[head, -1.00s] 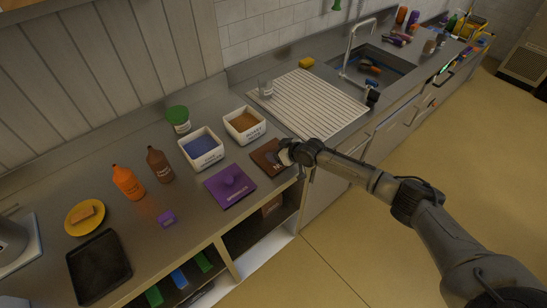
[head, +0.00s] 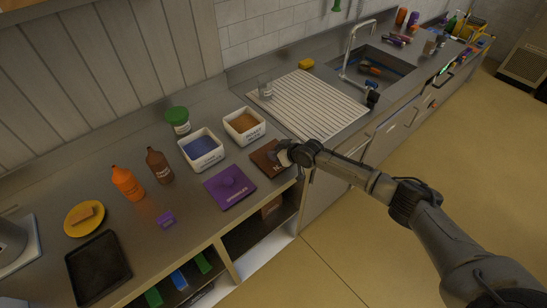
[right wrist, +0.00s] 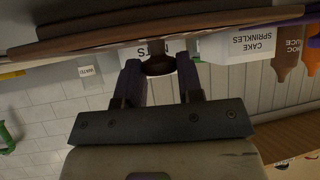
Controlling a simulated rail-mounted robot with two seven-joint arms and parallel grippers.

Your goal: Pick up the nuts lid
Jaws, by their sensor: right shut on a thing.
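The nuts lid (head: 266,160) is a flat brown square at the counter's front edge, right of the purple sprinkles lid (head: 230,187). My right gripper (head: 285,157) is over its right part in the head view and hides some of it. In the right wrist view, which is upside down, the fingers (right wrist: 158,64) are shut on the dark round knob of the nuts lid (right wrist: 95,38). I cannot tell whether the lid is clear of the counter. The white nuts well (head: 245,126), open with brown contents, stands behind it. My left gripper is not in view.
The open cake sprinkles well (head: 203,152) with blue contents stands left of the nuts well. A ribbed drainboard (head: 312,103) and sink are at the right. Bottles (head: 128,184), a green-topped jar (head: 178,120) and a black tray (head: 97,270) are at the left.

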